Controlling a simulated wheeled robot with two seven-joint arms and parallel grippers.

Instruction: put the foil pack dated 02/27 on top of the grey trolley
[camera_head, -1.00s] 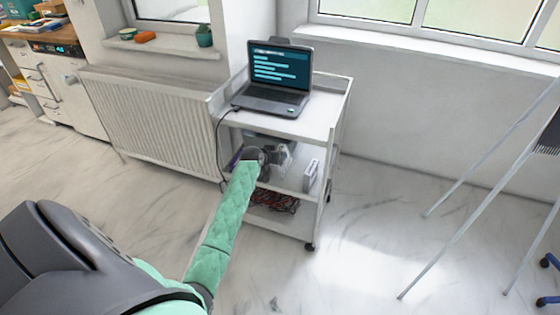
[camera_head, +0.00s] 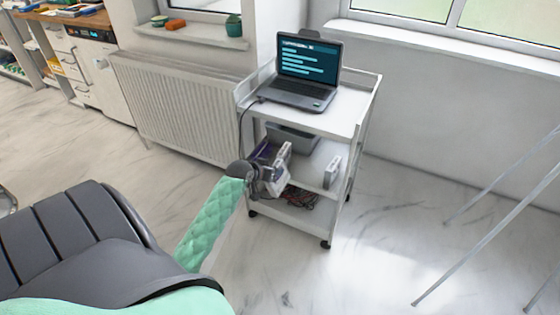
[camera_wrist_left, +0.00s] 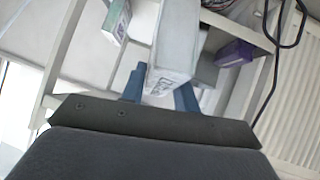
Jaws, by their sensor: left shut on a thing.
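My left gripper (camera_head: 272,180) is in front of the left side of the trolley's middle shelf. It is shut on a pale box-shaped pack (camera_head: 284,155). In the left wrist view the pack (camera_wrist_left: 175,45) sits between the two blue fingers, with dark print on its near end that I cannot read clearly. The pale grey-white trolley (camera_head: 345,122) stands by the wall, and a laptop (camera_head: 305,75) is open on its top. My right gripper is not in view.
The middle shelf holds a grey bin (camera_head: 292,139), a small white box (camera_head: 331,173) and a purple box (camera_wrist_left: 235,53). Cables (camera_head: 300,197) lie on the bottom shelf. A radiator (camera_head: 180,105) is left of the trolley. The trolley top is bare right of the laptop.

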